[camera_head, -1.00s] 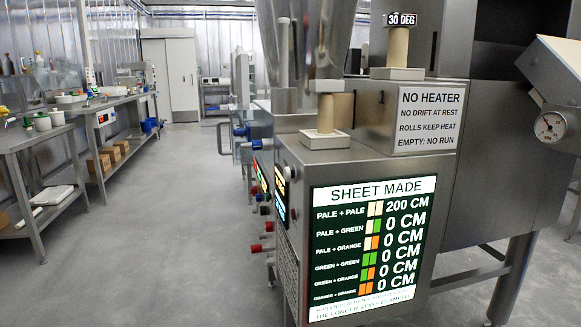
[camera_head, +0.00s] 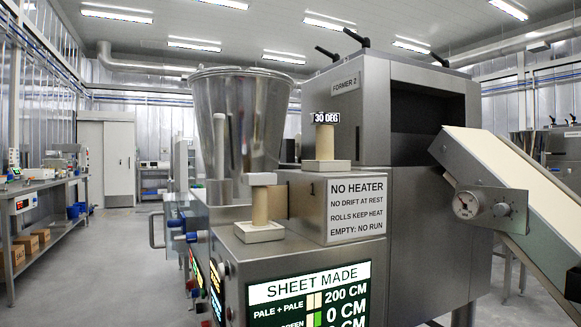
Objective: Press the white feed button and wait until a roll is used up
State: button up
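The filled-pasta machine, labelled FORMER 2 (camera_head: 344,86), stands at centre right. A pale roll (camera_head: 260,208) stands upright on a white base on the front housing. A second pale roll (camera_head: 324,143) stands on a higher block, under a "30 DEG" tag. The SHEET MADE display (camera_head: 308,284) reads 200 CM for pale + pale and 0 CM on the row below; its lower part is cut off. My gripper is not in view.
A steel hopper (camera_head: 238,120) rises behind the front roll. A notice reading NO HEATER (camera_head: 356,209) faces me. The aisle floor (camera_head: 110,265) at left is clear beside a workbench (camera_head: 50,187).

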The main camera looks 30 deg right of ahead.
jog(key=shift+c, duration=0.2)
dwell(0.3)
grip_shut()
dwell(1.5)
